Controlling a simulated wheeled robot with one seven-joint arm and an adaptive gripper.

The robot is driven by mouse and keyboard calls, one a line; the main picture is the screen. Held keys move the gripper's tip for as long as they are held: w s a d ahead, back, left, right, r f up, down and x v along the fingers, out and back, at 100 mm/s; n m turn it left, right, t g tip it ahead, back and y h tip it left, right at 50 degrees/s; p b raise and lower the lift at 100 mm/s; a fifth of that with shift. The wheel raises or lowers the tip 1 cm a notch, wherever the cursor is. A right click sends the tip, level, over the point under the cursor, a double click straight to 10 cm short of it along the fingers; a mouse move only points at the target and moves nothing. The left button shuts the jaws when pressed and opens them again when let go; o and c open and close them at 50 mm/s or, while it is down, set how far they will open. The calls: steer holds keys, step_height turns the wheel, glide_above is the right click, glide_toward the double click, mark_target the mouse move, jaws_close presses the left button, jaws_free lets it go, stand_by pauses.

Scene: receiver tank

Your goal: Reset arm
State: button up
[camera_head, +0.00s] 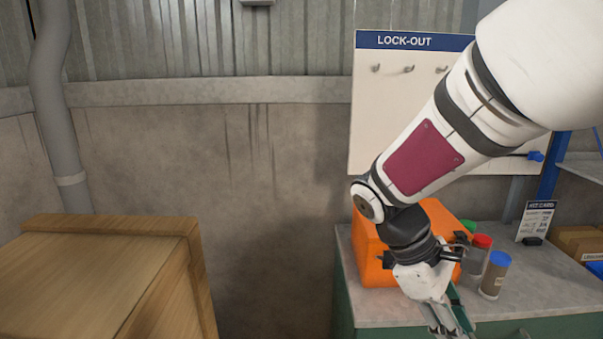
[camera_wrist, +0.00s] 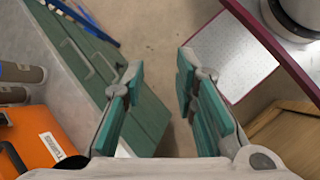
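My arm reaches in from the upper right of the head view and bends down at the elbow. My gripper (camera_head: 447,318) hangs at the front of the grey-topped bench, in front of an orange case (camera_head: 372,250). In the wrist view my gripper (camera_wrist: 160,72) shows two teal-padded fingers standing apart, with nothing between them. Below the gap are the floor and the bench's green drawer front (camera_wrist: 85,65). The lower fingers are partly cut off in the head view.
Jars with red (camera_head: 481,242) and blue (camera_head: 499,260) lids stand right of my gripper on the bench (camera_head: 395,312). A card (camera_head: 535,221) stands behind them. A lock-out board (camera_head: 365,100) hangs on the wall. A wooden crate (camera_head: 90,285) fills the lower left.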

steer(key=s+a+r+m+t+y, duration=0.4)
steer(key=s+r+m+t+y, duration=0.2)
steer(key=s+r+m+t, duration=0.1)
steer(key=s+m+t, duration=0.1)
steer(key=s+m, duration=0.1)
steer(key=shift+s+r, duration=0.35)
steer(key=shift+r, duration=0.05)
stand_by(0.5)
